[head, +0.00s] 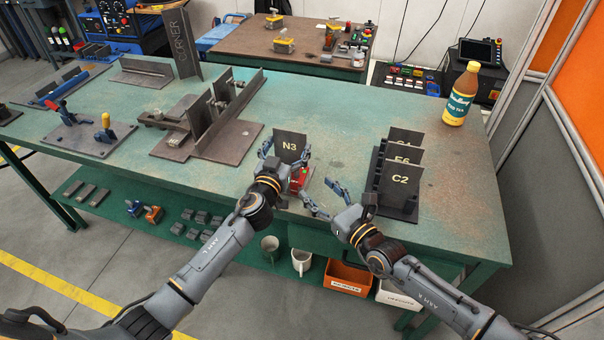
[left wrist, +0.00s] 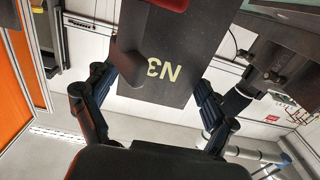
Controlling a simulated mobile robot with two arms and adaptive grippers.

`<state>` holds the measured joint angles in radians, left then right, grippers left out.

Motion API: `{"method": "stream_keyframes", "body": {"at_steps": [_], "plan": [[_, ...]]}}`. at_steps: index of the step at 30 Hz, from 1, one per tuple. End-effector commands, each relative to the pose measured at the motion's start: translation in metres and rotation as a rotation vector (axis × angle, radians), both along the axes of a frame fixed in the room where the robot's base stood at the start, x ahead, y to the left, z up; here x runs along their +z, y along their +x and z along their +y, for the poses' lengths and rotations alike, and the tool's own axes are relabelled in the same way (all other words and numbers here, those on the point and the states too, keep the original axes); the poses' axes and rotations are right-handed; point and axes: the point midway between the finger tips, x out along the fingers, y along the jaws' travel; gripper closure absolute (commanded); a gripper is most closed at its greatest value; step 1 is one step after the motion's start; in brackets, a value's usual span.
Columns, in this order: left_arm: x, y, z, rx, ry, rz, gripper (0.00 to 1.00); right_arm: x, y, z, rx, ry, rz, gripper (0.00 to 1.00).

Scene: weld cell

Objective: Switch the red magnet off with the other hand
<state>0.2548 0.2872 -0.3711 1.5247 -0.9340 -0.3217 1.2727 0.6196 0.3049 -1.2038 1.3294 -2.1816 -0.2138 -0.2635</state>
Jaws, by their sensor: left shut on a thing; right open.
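The dark plate marked N3 (head: 289,145) stands upright between the fingers of my left gripper (head: 287,156), which is shut on it. In the left wrist view the plate (left wrist: 165,85) appears upside down between the two fingers (left wrist: 155,100). The red magnet (head: 298,180) is at the lower front of the plate, close to my left fingers and partly hidden. A red edge (left wrist: 170,4) shows at the top of the left wrist view, with a dark shape in front of the plate. My right gripper (head: 325,199) is open and empty, just right of the magnet, apart from it.
A rack (head: 397,208) with several marked plates, C2 in front, stands right of my right gripper. A brown bottle (head: 460,95) stands at the right back. A steel fixture (head: 215,135) is at the left. The green table (head: 335,125) is clear behind the N3 plate.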

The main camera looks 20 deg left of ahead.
Motion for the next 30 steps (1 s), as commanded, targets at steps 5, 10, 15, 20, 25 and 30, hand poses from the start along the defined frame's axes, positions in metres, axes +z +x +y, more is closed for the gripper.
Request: {"method": "stream_keyframes", "body": {"at_steps": [5, 10, 15, 20, 25, 30], "plan": [[-0.001, -0.001, -0.002, -0.004, -0.002, 0.002, 0.79, 0.001, 0.023, 0.029, 0.001, -0.002, -0.002, 0.38], [-0.001, -0.001, -0.002, -0.004, -0.002, 0.002, 0.79, 0.001, 0.037, 0.047, 0.001, -0.001, -0.002, 0.38], [-0.002, -0.001, -0.002, -0.004, -0.002, 0.002, 0.79, 0.001, 0.044, 0.056, 0.001, -0.001, -0.001, 0.38], [-0.002, -0.001, -0.002, -0.004, -0.002, 0.003, 0.79, 0.000, 0.046, 0.058, 0.001, -0.001, -0.001, 0.38], [-0.002, -0.001, -0.002, -0.004, -0.002, 0.003, 0.79, 0.000, 0.046, 0.058, 0.001, -0.001, -0.001, 0.38], [-0.002, -0.001, -0.002, -0.004, -0.002, 0.003, 0.79, 0.000, 0.046, 0.058, 0.001, -0.001, 0.000, 0.66]]}}
